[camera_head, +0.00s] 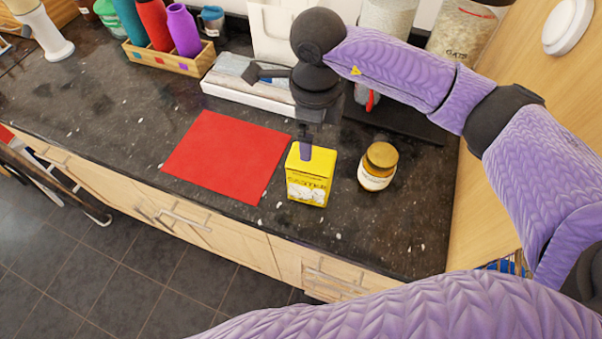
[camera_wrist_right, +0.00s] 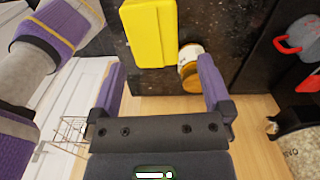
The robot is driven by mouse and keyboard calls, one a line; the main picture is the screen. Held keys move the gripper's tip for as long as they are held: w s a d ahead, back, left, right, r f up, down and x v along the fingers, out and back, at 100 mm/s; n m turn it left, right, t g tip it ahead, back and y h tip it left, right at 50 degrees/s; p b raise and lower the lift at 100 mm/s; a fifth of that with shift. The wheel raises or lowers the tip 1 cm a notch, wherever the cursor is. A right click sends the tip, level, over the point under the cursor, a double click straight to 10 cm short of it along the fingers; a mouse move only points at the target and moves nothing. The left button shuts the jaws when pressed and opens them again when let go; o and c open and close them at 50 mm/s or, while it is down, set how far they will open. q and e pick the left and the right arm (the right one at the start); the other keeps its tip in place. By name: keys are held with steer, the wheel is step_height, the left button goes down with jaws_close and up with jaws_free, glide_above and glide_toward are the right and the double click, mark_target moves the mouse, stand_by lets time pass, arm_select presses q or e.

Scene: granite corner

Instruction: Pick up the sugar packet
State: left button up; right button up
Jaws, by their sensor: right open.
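The sugar packet (camera_head: 309,184) is a yellow box with a printed front, standing upright on the dark granite counter near its front edge. In the right wrist view the yellow packet (camera_wrist_right: 150,32) lies ahead of the fingers, at the top of the picture. My right gripper (camera_head: 305,148) points down just above and behind the packet's top in the head view. Its two purple fingers are spread apart in the right wrist view (camera_wrist_right: 160,72), with nothing held between them. Whether a finger touches the packet I cannot tell. My left gripper is not in view.
A jar with a brown lid (camera_head: 377,168) stands close right of the packet; it also shows in the right wrist view (camera_wrist_right: 189,70). A red mat (camera_head: 225,155) lies to the left. A bottle crate (camera_head: 170,60) and a white-sided tray (camera_head: 245,92) stand behind. A wooden panel bounds the right.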

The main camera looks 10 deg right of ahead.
mark_target(311, 165)
steer(key=f, duration=0.9)
steer(key=shift+s+a, duration=0.1)
steer(key=shift+s, duration=0.3)
